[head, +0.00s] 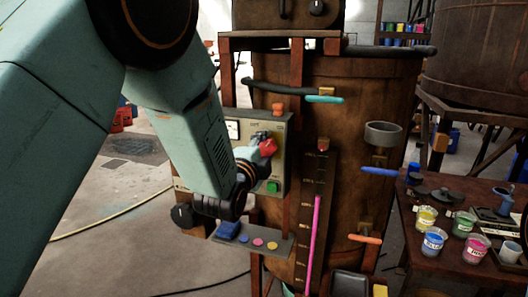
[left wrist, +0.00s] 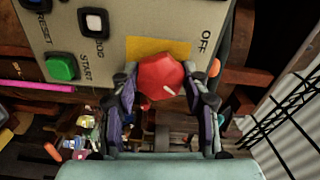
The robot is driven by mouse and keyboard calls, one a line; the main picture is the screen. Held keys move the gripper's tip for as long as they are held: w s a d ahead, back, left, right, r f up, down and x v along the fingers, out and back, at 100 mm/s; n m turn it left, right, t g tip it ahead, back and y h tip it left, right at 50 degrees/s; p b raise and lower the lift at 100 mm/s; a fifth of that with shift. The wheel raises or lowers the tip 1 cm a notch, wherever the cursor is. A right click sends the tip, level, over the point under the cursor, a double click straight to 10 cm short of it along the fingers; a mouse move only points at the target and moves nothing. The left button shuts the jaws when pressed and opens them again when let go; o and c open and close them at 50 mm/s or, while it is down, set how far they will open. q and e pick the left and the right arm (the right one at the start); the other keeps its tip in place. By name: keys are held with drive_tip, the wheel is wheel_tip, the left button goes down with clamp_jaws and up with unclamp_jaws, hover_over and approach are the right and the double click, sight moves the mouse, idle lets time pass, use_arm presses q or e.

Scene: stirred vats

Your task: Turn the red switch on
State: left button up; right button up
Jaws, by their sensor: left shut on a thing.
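The red switch (left wrist: 158,72) is a faceted red knob with a short white mark. It sits on a yellow plate (left wrist: 140,46) on the beige control panel (left wrist: 92,20), with the word OFF beside it. In the wrist view the white mark points to the lower right. My left gripper (left wrist: 165,92) is shut on the red switch, one finger on each side. In the head view the red switch (head: 268,147) shows at the fingertips of my left gripper (head: 261,141), partly hidden by them. My right gripper is not in view.
A green START button (left wrist: 62,67) and a white JOG button (left wrist: 94,22) are close to the switch. The panel stands before a large brown vat (head: 375,90). A small shelf (head: 275,247) with coloured discs is below. A table with paint jars (head: 433,241) stands right.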

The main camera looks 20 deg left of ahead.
use_arm(q)
drive_tip(key=shift+m, duration=0.9)
drive_tip(key=o, duration=1.2)
drive_tip(key=shift+c, duration=0.2)
drive_tip(key=s, duration=1.2)
drive_tip(key=shift+a, duration=0.15)
